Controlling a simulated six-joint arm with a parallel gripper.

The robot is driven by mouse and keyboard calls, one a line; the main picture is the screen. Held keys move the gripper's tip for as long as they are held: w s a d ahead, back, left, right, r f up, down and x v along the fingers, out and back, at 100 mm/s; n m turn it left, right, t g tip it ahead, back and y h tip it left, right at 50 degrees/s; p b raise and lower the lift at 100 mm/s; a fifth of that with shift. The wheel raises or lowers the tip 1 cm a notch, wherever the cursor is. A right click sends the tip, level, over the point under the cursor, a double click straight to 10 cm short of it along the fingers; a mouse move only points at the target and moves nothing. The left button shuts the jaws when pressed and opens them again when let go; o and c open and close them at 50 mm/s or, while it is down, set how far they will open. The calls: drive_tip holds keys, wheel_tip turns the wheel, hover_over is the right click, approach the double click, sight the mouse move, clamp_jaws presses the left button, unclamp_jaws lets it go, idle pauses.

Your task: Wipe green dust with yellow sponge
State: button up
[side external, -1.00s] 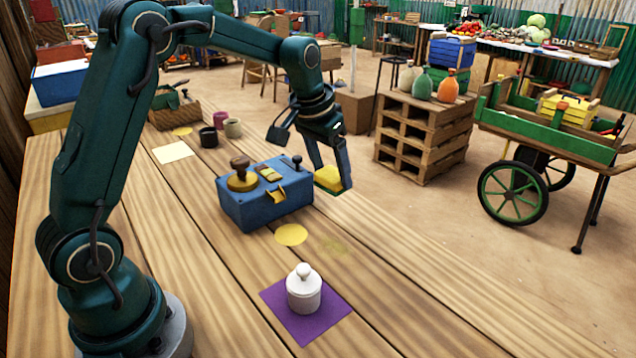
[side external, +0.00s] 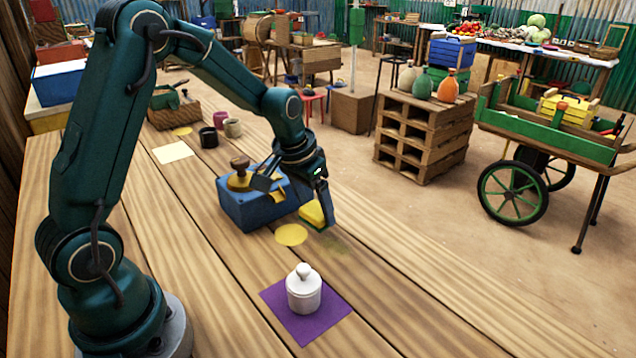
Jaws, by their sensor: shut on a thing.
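My gripper (side external: 318,200) is shut on the yellow sponge (side external: 311,215), which has a thin green side. It holds the sponge tilted, near the right end of the blue box. A faint patch of green dust (side external: 339,246) lies on the wooden table (side external: 400,285), just below and right of the sponge in the picture. The sponge looks a little above the table; whether any edge touches cannot be told.
The blue box (side external: 240,211) with a brown knob stands left of my gripper. A yellow disc (side external: 291,235) lies left of the dust. A white lidded jar (side external: 303,290) stands on a purple square (side external: 333,318) in front. Cups (side external: 232,128) and a basket are farther back.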

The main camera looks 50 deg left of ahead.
wheel_tip(320, 180, down, 2)
drive_tip(key=shift+f, duration=0.9)
drive_tip(key=shift+d, duration=0.8)
drive_tip(key=shift+c, duration=0.5)
drive_tip(key=shift+d, duration=4.1)
drive_tip(key=shift+w+a, duration=0.1)
drive_tip(key=shift+a, duration=4.9)
drive_tip(key=shift+d, duration=4.9)
drive_tip(key=shift+a, duration=4.95)
drive_tip(key=shift+d+r, duration=0.15)
drive_tip(key=shift+r, duration=3.9)
